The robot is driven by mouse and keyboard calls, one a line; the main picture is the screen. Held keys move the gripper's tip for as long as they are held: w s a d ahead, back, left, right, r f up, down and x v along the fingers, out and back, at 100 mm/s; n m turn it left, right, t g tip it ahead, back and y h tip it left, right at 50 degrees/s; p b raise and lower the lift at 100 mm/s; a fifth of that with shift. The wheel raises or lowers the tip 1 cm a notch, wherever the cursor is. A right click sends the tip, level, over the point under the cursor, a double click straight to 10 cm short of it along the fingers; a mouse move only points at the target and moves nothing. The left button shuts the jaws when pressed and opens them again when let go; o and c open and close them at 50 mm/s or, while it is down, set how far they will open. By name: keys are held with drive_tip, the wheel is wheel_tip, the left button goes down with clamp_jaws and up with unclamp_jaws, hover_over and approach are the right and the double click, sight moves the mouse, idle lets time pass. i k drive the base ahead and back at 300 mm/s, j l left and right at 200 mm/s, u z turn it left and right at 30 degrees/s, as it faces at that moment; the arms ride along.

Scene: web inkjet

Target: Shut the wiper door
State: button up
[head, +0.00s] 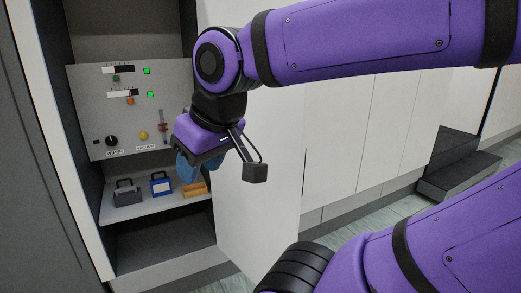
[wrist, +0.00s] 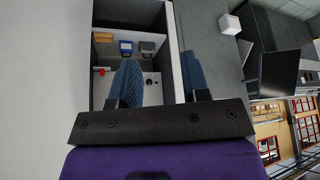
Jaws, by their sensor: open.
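The wiper door (head: 258,220) is a plain white panel standing open on the right side of an open cabinet bay (head: 165,240). My gripper (head: 221,170) is in front of the bay, close to the door in the picture. Its jaws are apart with nothing seen between them. In the wrist view the two blue fingers of my gripper (wrist: 160,80) point toward the bay. A large pale surface (wrist: 45,70) fills the left there, probably the door. I cannot tell whether my gripper touches the door. My arm hides the door's upper part.
A grey panel (head: 90,120) with knobs and green lights is inside the bay. A shelf (head: 145,212) below holds a grey case (head: 126,195), a blue case (head: 161,186) and an orange block (head: 194,190). Dark steps (head: 450,165) stand at the right.

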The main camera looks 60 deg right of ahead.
sight(255, 224)
drive_tip(key=k+l, duration=0.1)
drive_tip(key=l, duration=0.3)
drive_tip(key=k+l+u, duration=0.15)
drive_tip(key=l, duration=0.65)
drive_tip(key=k+l+u, duration=0.15)
drive_tip(key=l, duration=0.25)
drive_tip(key=k+l, duration=0.15)
drive_tip(key=l, duration=0.2)
drive_tip(key=k+l+u, duration=0.15)
drive_tip(key=l, duration=0.25)
drive_tip(key=i+l+u, duration=0.15)
drive_tip(key=l, duration=1.5)
drive_tip(key=k+u, duration=0.3)
drive_tip(key=k, duration=0.35)
drive_tip(key=i+j, duration=0.05)
